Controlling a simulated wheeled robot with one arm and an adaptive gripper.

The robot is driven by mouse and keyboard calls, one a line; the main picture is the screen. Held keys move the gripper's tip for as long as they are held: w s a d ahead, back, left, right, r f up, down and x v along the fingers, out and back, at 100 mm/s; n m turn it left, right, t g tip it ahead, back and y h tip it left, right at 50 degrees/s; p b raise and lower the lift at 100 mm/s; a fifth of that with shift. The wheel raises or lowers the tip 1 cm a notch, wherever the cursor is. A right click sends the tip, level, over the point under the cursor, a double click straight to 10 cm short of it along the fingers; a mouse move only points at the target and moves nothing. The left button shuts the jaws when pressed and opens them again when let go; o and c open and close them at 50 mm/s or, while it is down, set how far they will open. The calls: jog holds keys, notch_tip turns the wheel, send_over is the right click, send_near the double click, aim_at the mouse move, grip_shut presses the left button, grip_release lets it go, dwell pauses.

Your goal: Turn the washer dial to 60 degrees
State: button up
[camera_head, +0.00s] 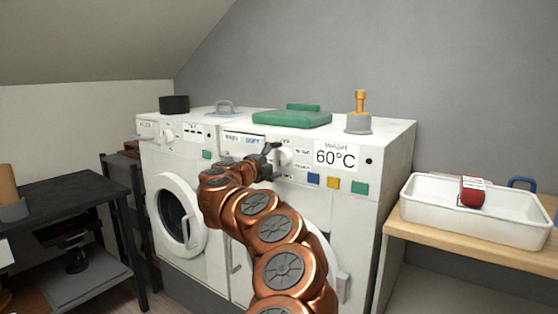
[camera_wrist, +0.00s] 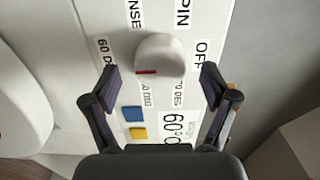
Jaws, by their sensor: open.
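The washer (camera_head: 358,210) is the right white machine, with a "60°C" wash card (camera_head: 334,155) on its front panel. Its white round dial (camera_wrist: 165,55) has a red mark at its lower left edge in the wrist view. Labels ring the dial: "OFF" to the right, "SPIN" above right, one starting "60 D" to the left, and partly readable degree labels below. The dial also shows in the head view (camera_head: 285,158). My gripper (camera_wrist: 160,79) is open, its fingers apart on either side of the dial's lower part. In the head view my gripper (camera_head: 270,157) is at the panel; contact cannot be told.
A second machine (camera_head: 178,155) with a round door stands to the left. A green folded thing (camera_head: 292,118) and an orange-handled grey object (camera_head: 358,122) sit on top. A white tray (camera_head: 420,212) lies on a wooden table at right. A dark table (camera_head: 70,188) stands at left.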

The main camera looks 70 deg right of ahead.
jog(key=v, duration=1)
dwell(0.5)
